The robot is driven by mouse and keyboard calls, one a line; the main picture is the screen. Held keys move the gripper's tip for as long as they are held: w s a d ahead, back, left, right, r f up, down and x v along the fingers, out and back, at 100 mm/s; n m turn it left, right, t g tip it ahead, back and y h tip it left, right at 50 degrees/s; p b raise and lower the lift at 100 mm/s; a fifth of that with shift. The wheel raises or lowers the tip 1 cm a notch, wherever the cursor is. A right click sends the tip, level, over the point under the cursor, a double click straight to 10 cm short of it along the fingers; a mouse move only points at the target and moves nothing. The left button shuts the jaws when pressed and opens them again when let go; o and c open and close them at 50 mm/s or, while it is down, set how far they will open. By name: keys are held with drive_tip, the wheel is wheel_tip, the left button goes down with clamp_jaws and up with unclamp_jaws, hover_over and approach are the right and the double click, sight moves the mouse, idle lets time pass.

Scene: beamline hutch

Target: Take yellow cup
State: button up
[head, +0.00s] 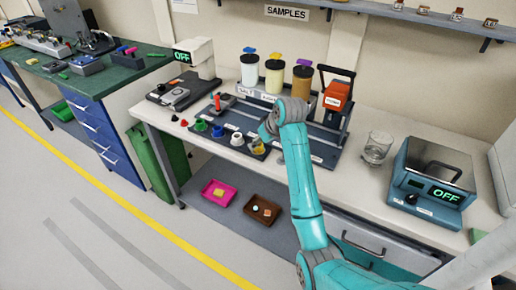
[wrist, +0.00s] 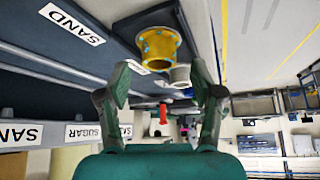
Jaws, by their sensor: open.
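The yellow cup (head: 257,149) stands at the right end of a row of small coloured cups on a dark strip at the bench's front edge. In the wrist view, which is upside down, the yellow cup (wrist: 158,48) shows blue specks on its side and lies just beyond the fingertips, between their lines. My gripper (wrist: 160,82) is open and empty, its two green fingers spread on either side. In the head view my gripper (head: 267,132) is beside the yellow cup, partly hidden by my wrist; whether they touch cannot be told there.
The white cup (head: 237,139) is close beside the yellow one, with blue, green and red ones further left. Behind stands a rack (head: 262,97) of jars. Trays lie on the lower shelf.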

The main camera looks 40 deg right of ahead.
drive_tip(key=shift+x, duration=0.95)
drive_tip(key=c, duration=1.2)
clamp_jaws()
drive_tip(key=shift+r, duration=0.1)
